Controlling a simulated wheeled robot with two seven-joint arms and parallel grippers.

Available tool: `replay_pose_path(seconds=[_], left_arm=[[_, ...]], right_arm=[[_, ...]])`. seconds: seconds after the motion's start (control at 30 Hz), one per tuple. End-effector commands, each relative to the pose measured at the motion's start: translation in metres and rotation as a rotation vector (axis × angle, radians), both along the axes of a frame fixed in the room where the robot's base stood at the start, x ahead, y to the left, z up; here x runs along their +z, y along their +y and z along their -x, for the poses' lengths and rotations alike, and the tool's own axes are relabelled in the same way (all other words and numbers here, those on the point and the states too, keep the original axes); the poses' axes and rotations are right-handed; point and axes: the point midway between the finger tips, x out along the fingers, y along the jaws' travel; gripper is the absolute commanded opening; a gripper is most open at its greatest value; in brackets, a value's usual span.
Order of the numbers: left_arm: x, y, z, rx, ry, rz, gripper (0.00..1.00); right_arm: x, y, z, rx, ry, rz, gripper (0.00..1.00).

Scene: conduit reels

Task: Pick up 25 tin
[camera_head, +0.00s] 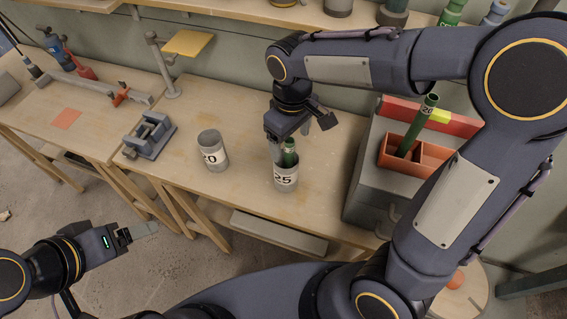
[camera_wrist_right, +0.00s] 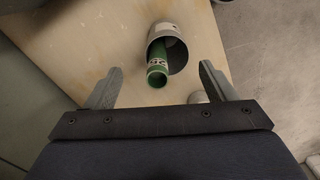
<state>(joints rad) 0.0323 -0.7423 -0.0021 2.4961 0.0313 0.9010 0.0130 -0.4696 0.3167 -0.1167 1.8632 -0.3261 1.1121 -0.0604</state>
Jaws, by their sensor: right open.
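The 25 tin (camera_head: 286,178) stands upright on the wooden bench in the head view, with a green tube (camera_head: 290,153) standing in it. My right gripper (camera_head: 290,146) is open and hangs just above the tin, around or close beside the tube; I cannot tell which from the head view. In the right wrist view the tin (camera_wrist_right: 178,56) and green tube (camera_wrist_right: 157,68) lie ahead, between the two spread fingers (camera_wrist_right: 160,82). My left gripper (camera_head: 143,230) is at the lower left, away from the bench; its jaw gap is unclear.
A grey 20 tin (camera_head: 212,154) stands left of the 25 tin. A small vise (camera_head: 150,134) is further left. An orange divided box (camera_head: 431,158) with a green 20 tube (camera_head: 418,126) sits on a grey cabinet at right. The bench's front edge (camera_head: 250,212) is close to the tin.

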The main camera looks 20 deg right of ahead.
Motion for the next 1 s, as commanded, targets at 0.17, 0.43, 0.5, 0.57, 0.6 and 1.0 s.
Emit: replay_pose_path(seconds=[0.17,0.43,0.5,0.57,0.6,1.0], left_arm=[[0.001,0.000,0.000,0.000,0.000,0.000,0.77],[0.004,0.000,0.000,0.000,0.000,0.000,0.77],[0.004,0.000,0.000,0.000,0.000,0.000,0.77],[0.004,0.000,0.000,0.000,0.000,0.000,0.77],[0.004,0.000,0.000,0.000,0.000,0.000,0.77],[0.004,0.000,0.000,0.000,0.000,0.000,0.77]], right_arm=[[-0.021,0.003,0.001,0.001,0.004,0.001,0.77],[-0.058,0.010,0.000,0.000,0.003,0.002,0.77],[-0.062,0.010,0.000,0.000,0.001,0.001,0.77],[-0.063,0.010,-0.001,0.000,0.000,0.000,0.77],[-0.063,0.010,-0.001,0.000,0.000,0.000,0.77],[-0.063,0.010,-0.001,0.000,-0.001,-0.001,0.42]])
